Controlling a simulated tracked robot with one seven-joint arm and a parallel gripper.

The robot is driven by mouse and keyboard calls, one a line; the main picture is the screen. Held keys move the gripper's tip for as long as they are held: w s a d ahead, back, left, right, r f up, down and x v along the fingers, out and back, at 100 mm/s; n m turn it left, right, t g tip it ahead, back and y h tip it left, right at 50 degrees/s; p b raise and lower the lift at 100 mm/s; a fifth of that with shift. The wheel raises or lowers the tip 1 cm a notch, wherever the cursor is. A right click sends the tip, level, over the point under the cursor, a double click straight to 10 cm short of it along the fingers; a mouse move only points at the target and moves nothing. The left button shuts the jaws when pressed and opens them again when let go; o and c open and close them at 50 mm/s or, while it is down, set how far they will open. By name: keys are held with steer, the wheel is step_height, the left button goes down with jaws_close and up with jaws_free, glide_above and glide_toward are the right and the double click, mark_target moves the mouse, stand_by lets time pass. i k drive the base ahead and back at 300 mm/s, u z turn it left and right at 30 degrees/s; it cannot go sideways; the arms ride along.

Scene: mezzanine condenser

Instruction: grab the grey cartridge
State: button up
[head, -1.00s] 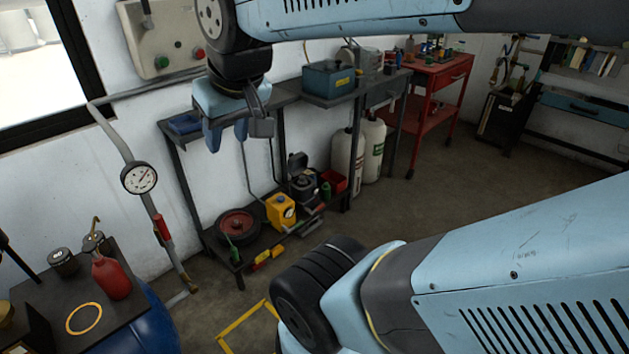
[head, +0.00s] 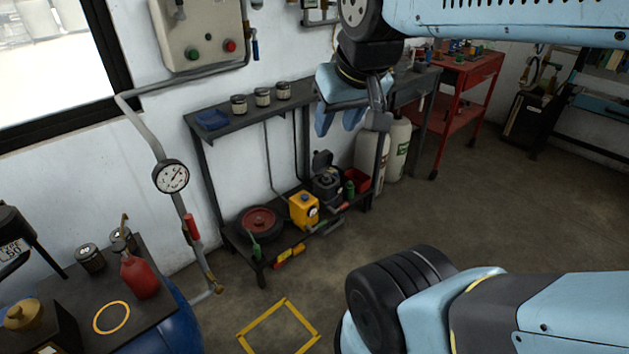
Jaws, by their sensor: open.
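Three small grey cylinders with pale labels stand in a row on the dark wall bench: a left one (head: 238,105), a middle one (head: 262,97) and a right one (head: 283,91). They could be cartridges, but I cannot tell which, if any, is the grey cartridge. My gripper (head: 338,122) hangs fingers down at the bench's right part, to the right of the row in the picture. Its blue fingers are apart, with nothing seen between them. My gripper and wrist hide part of the bench behind them.
A blue tray (head: 212,120) lies at the bench's left end. The lower shelf holds a red wheel (head: 260,222) and a yellow unit (head: 304,210). A pipe with a gauge (head: 171,177) runs left of the bench. A red bottle (head: 139,276) stands at lower left. Floor in front is mostly clear.

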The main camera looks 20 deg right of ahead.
mark_target(326, 180)
steer(key=z, duration=0.1)
steer(key=i, duration=1)
steer(key=u, duration=0.1)
